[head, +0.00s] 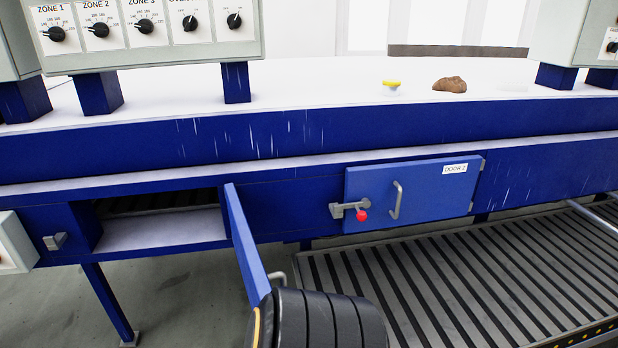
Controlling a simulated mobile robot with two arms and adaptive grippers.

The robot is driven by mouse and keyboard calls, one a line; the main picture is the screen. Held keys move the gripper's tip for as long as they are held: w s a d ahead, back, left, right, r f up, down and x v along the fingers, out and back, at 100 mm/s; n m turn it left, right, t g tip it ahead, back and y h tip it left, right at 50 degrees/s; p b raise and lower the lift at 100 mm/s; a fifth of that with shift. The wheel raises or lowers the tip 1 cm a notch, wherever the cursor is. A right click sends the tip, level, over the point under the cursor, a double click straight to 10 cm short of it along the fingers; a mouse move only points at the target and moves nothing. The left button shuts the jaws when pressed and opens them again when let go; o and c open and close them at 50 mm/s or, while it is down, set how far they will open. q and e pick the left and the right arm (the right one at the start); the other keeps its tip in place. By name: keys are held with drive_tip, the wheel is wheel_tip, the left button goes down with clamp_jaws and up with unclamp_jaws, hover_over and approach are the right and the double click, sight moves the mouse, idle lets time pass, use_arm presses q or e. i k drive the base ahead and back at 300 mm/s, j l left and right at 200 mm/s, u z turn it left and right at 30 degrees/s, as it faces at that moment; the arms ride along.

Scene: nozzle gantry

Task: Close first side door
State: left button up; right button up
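The first side door (247,245) is a blue panel standing open, swung out toward me from the right edge of its opening. I see it nearly edge-on. Its grey handle (278,277) shows partly on the right face. The opening (160,222) behind it shows a pale sill and a dark slatted inside. A latch catch (55,241) sits left of the opening. A black ribbed part, likely of my own arm, is at the bottom centre, close to the door's lower end; I cannot tell if they touch. No fingertips of either gripper show.
DOOR 2 (420,192) is shut, with a red-knobbed latch (361,214) and a handle. A slatted conveyor (450,270) lies low on the right. A yellow-topped item (391,86) and a brown lump (449,85) rest on the white top. A dial panel (145,25) stands upper left.

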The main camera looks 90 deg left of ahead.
sight(257, 283)
drive_tip(key=i+u, duration=0.1)
drive_tip(key=u, duration=0.4)
drive_tip(key=i+u, duration=0.15)
drive_tip(key=u, duration=0.3)
drive_tip(key=i+u, duration=0.1)
drive_tip(key=u, duration=0.4)
drive_tip(key=i+l+u, duration=0.1)
drive_tip(key=u, duration=0.4)
drive_tip(key=l+u, duration=0.1)
drive_tip(key=u, duration=0.35)
drive_tip(key=i+l+u, duration=0.1)
drive_tip(key=u, duration=0.35)
drive_tip(key=i+l+u, duration=0.15)
drive_tip(key=u, duration=0.3)
drive_tip(key=i+l+u, duration=0.2)
drive_tip(key=u, duration=0.25)
drive_tip(key=i+l+u, duration=0.1)
drive_tip(key=l+u, duration=0.2)
drive_tip(key=u, duration=0.2)
